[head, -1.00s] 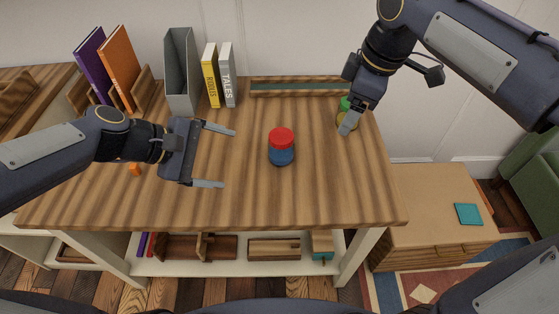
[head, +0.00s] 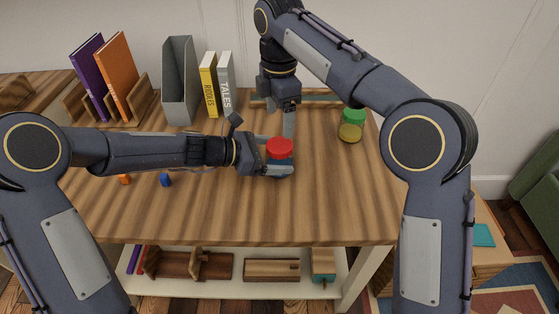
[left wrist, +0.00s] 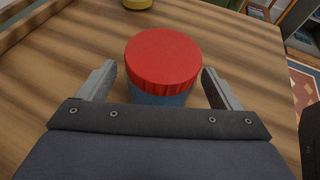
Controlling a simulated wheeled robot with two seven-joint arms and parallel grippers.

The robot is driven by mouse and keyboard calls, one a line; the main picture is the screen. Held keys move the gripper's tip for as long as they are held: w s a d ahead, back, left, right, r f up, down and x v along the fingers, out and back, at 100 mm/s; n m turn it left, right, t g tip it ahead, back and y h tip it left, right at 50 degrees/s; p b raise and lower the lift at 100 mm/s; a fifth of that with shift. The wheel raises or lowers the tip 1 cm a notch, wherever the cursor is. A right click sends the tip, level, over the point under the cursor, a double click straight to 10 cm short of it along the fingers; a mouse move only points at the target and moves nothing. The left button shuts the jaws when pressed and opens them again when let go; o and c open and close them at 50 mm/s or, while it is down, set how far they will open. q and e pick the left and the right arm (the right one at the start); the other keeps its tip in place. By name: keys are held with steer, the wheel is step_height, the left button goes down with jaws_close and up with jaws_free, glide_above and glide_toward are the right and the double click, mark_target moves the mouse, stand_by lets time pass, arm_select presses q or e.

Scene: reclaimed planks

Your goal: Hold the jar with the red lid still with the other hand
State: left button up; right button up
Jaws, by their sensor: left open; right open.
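The jar with the red lid (head: 280,147) stands upright on the wooden table; its blue body is mostly hidden in the head view by my left gripper. In the left wrist view the red lid (left wrist: 163,60) fills the middle, with the blue body (left wrist: 160,96) below it. My left gripper (head: 279,156) is open, with one finger on each side of the jar. In the wrist view (left wrist: 158,72) small gaps show between the fingers and the lid. My right gripper (head: 288,122) is open and points down just behind and above the lid, apparently empty.
A jar with a green lid (head: 354,116) and a yellow round thing (head: 350,133) stand at the right. A grey file holder (head: 180,82) and books (head: 208,85) stand at the back left. Small orange (head: 125,179) and blue (head: 166,180) pieces lie at the left.

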arm_select(q)
steer(key=shift+w+d+f, duration=0.2)
steer(key=shift+d+f, duration=0.1)
steer(key=shift+d, duration=0.3)
